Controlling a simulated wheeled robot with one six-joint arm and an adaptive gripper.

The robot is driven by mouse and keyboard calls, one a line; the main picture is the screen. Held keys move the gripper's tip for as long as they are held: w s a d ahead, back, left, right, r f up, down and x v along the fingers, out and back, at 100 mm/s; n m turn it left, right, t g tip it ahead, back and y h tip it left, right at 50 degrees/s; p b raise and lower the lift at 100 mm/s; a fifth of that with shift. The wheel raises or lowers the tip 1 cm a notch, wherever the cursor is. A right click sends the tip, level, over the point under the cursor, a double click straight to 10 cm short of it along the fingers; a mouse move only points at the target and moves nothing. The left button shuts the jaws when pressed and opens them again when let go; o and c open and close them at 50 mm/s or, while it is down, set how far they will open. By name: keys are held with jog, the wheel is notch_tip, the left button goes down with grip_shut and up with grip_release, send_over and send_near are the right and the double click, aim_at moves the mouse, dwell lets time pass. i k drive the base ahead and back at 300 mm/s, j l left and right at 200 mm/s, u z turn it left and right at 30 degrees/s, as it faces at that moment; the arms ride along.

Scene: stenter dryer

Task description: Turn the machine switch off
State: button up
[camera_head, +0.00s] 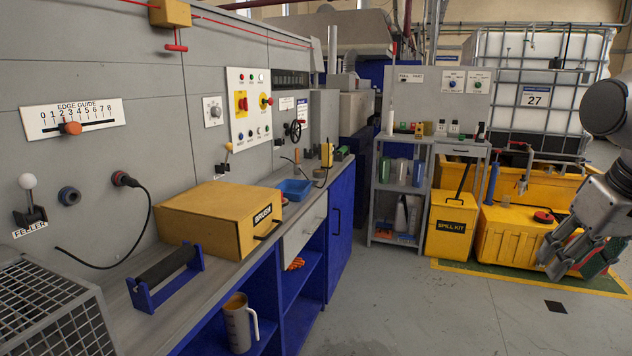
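A white control panel (249,108) is on the grey machine wall left of centre. It carries a yellow plate with a red handle (242,104), a red knob on yellow (265,101), and rows of small coloured buttons or lamps. I cannot read which control is labelled as the machine switch, nor its position. My gripper (562,262) hangs at the right edge, pointing down and left, far from the panel. Its fingers overlap in this view, so I cannot tell whether they are open. A dark green piece shows beside them, partly hidden.
A bench (178,312) runs below the wall, with a yellow BRUSH box (205,222) and a blue roller stand (165,279). A grey shelf (399,187), a yellow spill kit bin (451,226) and a caged tank (541,90) stand behind. The middle floor is clear.

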aim_at(243, 104)
jog(key=i+l+u, duration=0.1)
jog(key=i+u, duration=0.35)
jog(key=i+l+u, duration=0.25)
jog(key=u, duration=0.2)
jog(key=i, duration=0.1)
